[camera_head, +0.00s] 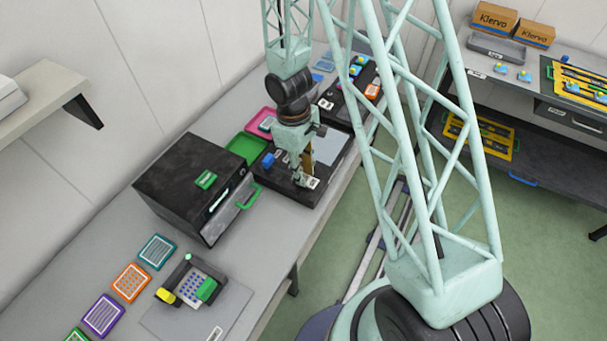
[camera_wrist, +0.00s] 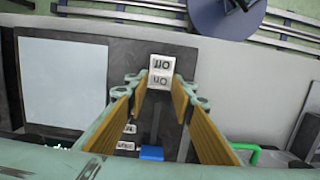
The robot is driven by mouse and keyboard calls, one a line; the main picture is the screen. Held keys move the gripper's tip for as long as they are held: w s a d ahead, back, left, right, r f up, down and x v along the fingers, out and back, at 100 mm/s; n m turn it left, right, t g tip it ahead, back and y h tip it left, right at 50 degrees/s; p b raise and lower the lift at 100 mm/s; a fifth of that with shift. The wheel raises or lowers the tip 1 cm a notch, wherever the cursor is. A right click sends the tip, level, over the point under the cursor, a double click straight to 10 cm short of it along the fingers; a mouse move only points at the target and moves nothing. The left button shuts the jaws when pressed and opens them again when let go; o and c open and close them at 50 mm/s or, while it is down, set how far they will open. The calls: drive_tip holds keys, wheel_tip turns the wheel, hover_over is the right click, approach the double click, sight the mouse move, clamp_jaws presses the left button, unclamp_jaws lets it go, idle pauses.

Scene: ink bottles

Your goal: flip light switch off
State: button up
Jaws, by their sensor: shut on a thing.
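In the head view my gripper (camera_head: 306,168) points down at the right front edge of a black panel (camera_head: 285,190). A white label (camera_head: 313,183) shows beside the fingertips there. The fingers partly hide the switch in the head view, and I cannot tell which way it is tilted.
On the panel are a pale screen (camera_wrist: 65,78) and a blue block (camera_head: 268,160). A black box (camera_head: 180,185) with a green handle (camera_head: 249,196) stands beside it. Pink (camera_head: 262,122) and green (camera_head: 246,148) trays lie behind. The floor to the right is open.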

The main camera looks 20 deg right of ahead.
drive_tip(key=shift+s, duration=0.1)
idle(0.3)
drive_tip(key=o, duration=0.8)
drive_tip(key=shift+d, duration=0.1)
drive_tip(key=shift+o, duration=0.2)
drive_tip(key=shift+r, duration=0.25)
wheel_tip(320, 180, up, 12)
drive_tip(key=shift+w+a+f, duration=0.2)
drive_tip(key=shift+w+a, duration=0.1)
drive_tip(key=shift+w, duration=0.05)
drive_tip(key=shift+r, duration=0.1)
idle(0.9)
